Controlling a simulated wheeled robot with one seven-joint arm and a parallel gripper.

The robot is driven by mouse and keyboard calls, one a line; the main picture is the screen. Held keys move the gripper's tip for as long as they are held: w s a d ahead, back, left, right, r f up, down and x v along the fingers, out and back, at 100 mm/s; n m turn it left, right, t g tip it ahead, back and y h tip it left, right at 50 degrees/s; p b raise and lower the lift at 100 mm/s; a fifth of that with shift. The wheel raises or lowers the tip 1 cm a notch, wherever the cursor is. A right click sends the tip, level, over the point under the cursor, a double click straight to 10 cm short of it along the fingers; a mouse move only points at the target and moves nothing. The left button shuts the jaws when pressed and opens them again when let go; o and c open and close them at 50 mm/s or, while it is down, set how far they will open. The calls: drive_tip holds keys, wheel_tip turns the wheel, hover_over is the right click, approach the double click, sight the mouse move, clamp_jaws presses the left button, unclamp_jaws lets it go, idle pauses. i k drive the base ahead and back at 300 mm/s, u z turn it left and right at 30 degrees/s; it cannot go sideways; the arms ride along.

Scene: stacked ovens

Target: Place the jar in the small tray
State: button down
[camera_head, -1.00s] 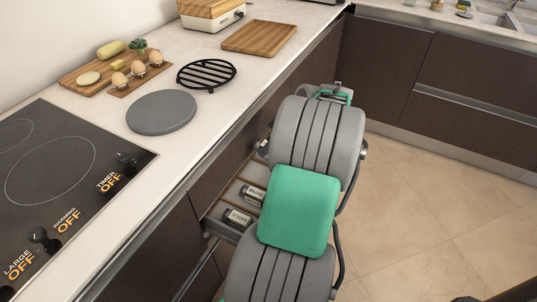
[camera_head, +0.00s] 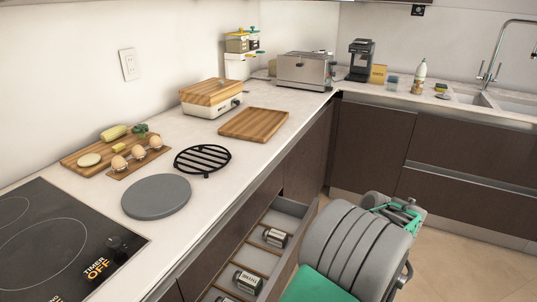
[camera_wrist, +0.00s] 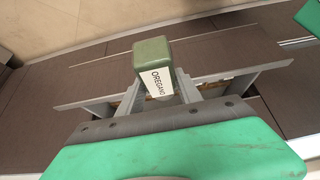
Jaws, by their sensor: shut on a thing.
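A spice jar (camera_wrist: 160,77) with a green lid and a label reading OREGANO is between the fingers of my gripper (camera_wrist: 157,92) in the wrist view. My gripper is shut on it. In the head view my gripper (camera_head: 402,212) is beyond my arm, right of the open drawer and in front of the cabinets; the jar is hidden there. A flat wooden tray or board (camera_head: 254,123) lies on the left counter, apart from my gripper. It looks empty, and I cannot tell whether it is the small tray.
The open drawer (camera_head: 296,208) holds several lying jars (camera_head: 274,237). On the counter are a grey round plate (camera_head: 156,196), a black trivet (camera_head: 202,159), a board with eggs (camera_head: 137,160), a white appliance (camera_head: 211,97) and a toaster (camera_head: 305,71). Floor shows at lower right.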

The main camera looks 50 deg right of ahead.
sight(249, 130)
drive_tip(key=k, duration=0.45)
drive_tip(key=z, duration=2.45)
drive_tip(key=i, duration=2)
drive_tip(key=u, duration=2.9)
